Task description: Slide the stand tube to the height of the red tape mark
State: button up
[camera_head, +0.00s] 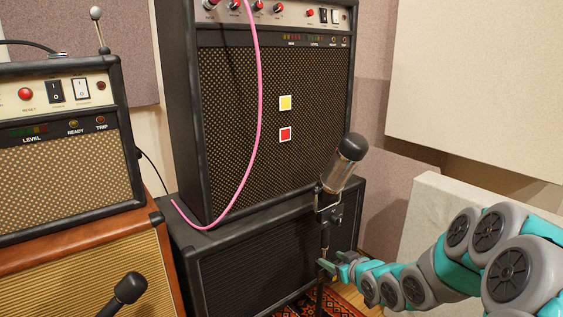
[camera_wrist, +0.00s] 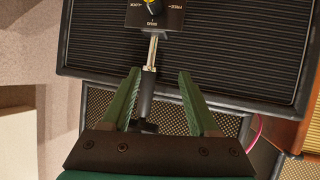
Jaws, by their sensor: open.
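A microphone (camera_head: 344,162) sits tilted on a thin upright stand tube (camera_head: 325,238) in front of the large amp. A red square mark (camera_head: 285,134) is on the amp's grille, below a yellow square mark (camera_head: 285,103). My gripper (camera_head: 328,266) is at the stand, well below the microphone. In the wrist view my gripper (camera_wrist: 159,75) is open, with green fingers on either side of the stand. The chrome tube (camera_wrist: 152,52) enters a black sleeve (camera_wrist: 146,95) between the fingers. I cannot tell whether either finger touches it. A dark box with a knob (camera_wrist: 155,14) shows beyond the fingertips.
The large amp (camera_head: 219,120) stands on a black cabinet (camera_head: 245,262). A pink cable (camera_head: 258,100) hangs down its front. A smaller amp (camera_head: 62,150) is at left, with another microphone (camera_head: 128,288) before it. A pale panel (camera_head: 428,222) stands at right, behind my arm.

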jog(key=s+r+m+g+h, duration=0.1)
jog(key=s+g, duration=0.3)
jog(key=s, duration=1.1)
jog(key=s+a+r+m+g+h+p, duration=0.1)
jog(key=s+r+g, duration=0.3)
jog(key=s, duration=1.1)
jog(key=s+r+m+g+h+p, duration=0.1)
jog(key=s+g, duration=0.4)
jog(key=s, duration=1)
jog(key=shift+s+a+r+m+g+h, duration=0.2)
jog(key=shift+s+r+m+g+h, duration=0.2)
jog(key=shift+r+m+h, duration=0.45)
jog(key=shift+w+r, duration=0.1)
jog(key=shift+c, duration=0.2)
jog(key=shift+c, duration=0.7)
jog(key=shift+a, duration=0.15)
